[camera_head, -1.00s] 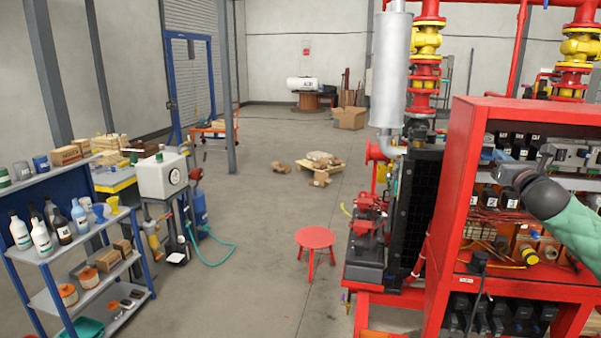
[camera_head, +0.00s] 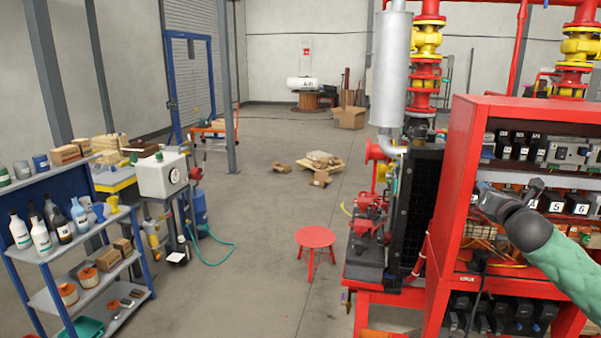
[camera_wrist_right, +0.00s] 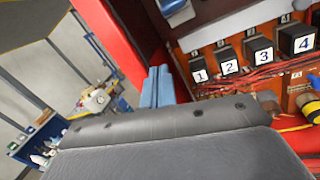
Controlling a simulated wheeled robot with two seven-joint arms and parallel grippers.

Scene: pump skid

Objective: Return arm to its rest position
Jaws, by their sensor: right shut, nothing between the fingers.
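My right arm, with its green sleeve (camera_head: 567,272) and dark wrist, comes in from the lower right of the head view. My right gripper (camera_head: 482,187) is in front of the open red control cabinet, near its left side post. In the right wrist view its two blue-grey fingers (camera_wrist_right: 157,87) lie together with nothing between them. The numbered black relays (camera_wrist_right: 262,52) sit to the right of the fingers, apart from them. My left gripper is outside the views.
The red cabinet frame (camera_head: 456,170) stands close around the right gripper, with loose wiring below the relays. A red stool (camera_head: 315,238) stands left of the pump skid. A blue shelf unit (camera_head: 62,250) is at the far left. The floor between is open.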

